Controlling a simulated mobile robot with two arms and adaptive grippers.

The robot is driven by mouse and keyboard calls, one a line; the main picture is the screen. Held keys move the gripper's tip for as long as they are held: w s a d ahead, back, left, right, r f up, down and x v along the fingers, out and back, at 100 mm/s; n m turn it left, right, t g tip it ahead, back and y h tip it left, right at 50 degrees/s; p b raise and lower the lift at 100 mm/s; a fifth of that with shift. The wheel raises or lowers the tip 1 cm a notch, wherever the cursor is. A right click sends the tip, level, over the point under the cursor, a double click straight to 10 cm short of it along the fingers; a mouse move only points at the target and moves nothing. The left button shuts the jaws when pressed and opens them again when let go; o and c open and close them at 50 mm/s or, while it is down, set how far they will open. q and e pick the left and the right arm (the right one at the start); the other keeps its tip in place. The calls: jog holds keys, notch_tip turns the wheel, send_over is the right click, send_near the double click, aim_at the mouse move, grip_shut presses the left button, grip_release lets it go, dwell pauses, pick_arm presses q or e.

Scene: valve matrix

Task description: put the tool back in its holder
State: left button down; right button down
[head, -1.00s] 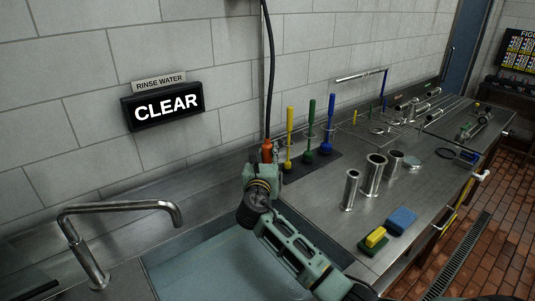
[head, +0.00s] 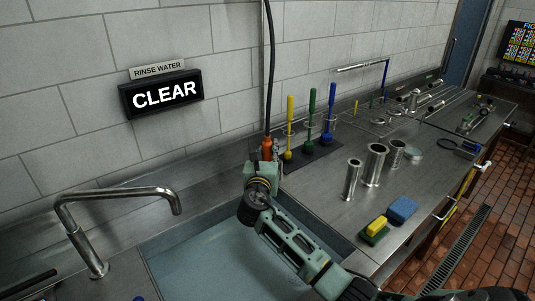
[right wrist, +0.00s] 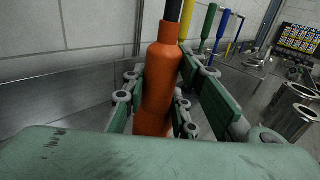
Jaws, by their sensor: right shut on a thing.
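An orange tool (head: 267,146) hangs upright on a black hose (head: 270,70) near the wall behind the sink. In the right wrist view the orange body (right wrist: 160,90) stands between the two green fingers of my right gripper (right wrist: 158,105). My right gripper also shows in the head view (head: 265,162), shut on the orange tool with its arm reaching over the sink. The tool's lower end is hidden behind the gripper. A small metal piece (head: 277,150) shows just right of the tool; I cannot tell whether it is the holder. My left gripper is not in view.
A sink (head: 195,255) with a curved tap (head: 115,195) lies below. Yellow (head: 290,115), green (head: 311,115) and blue (head: 330,112) brushes stand upright at right. Metal cylinders (head: 374,165) and sponges (head: 402,208) sit on the counter. A lit sign reads CLEAR (head: 165,95).

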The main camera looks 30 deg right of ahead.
jog(key=shift+f, duration=0.45)
jog(key=c, duration=1.4)
grip_release()
jog(key=shift+o, duration=0.2)
jog(key=shift+f, duration=0.1)
jog(key=v, duration=1.2)
jog(key=shift+w+r, duration=0.1)
jog(key=shift+r, duration=0.1)
